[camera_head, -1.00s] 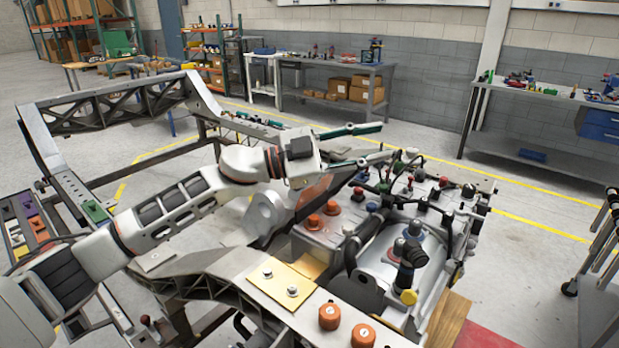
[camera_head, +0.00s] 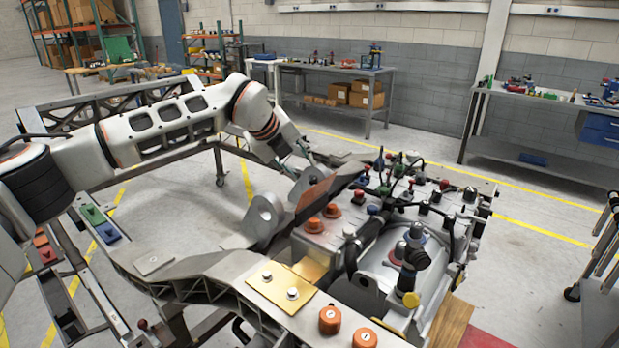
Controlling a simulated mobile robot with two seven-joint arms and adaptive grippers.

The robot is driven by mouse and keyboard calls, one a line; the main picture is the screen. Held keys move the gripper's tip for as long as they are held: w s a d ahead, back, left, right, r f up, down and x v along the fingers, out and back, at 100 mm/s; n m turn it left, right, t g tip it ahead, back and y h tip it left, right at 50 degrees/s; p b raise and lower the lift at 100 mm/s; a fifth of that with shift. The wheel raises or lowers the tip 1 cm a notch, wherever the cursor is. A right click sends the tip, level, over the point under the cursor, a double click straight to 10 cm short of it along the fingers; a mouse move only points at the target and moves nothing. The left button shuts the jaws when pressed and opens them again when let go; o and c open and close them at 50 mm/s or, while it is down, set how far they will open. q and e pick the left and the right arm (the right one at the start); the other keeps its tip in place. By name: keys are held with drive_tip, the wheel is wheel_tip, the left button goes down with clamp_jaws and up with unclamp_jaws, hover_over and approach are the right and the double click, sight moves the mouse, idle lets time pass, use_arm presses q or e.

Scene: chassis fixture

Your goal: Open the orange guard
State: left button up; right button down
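The orange guard (camera_head: 314,193) is a see-through orange panel, standing tilted at the left edge of the grey equipment block, behind two orange knobs. My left gripper (camera_head: 297,161) is just above and to the left of the guard, pointing down and to the right. I cannot tell whether a fingertip touches the guard. My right gripper is not in view.
Knobs, valves and hoses (camera_head: 405,185) crowd the block right of the guard. A grey metal bracket (camera_head: 264,219) stands just left of it. The chassis frame (camera_head: 200,266) runs in front and to the left. Benches (camera_head: 340,72) stand far back by the wall.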

use_arm(q)
hover_over(310, 200)
drive_tip(key=w, duration=0.1)
wheel_tip(310, 200, down, 5)
drive_tip(key=shift+f+p, duration=0.1)
drive_tip(key=shift+p, duration=0.35)
drive_tip(key=shift+c, duration=0.4)
drive_tip(key=shift+a, duration=0.1)
clamp_jaws()
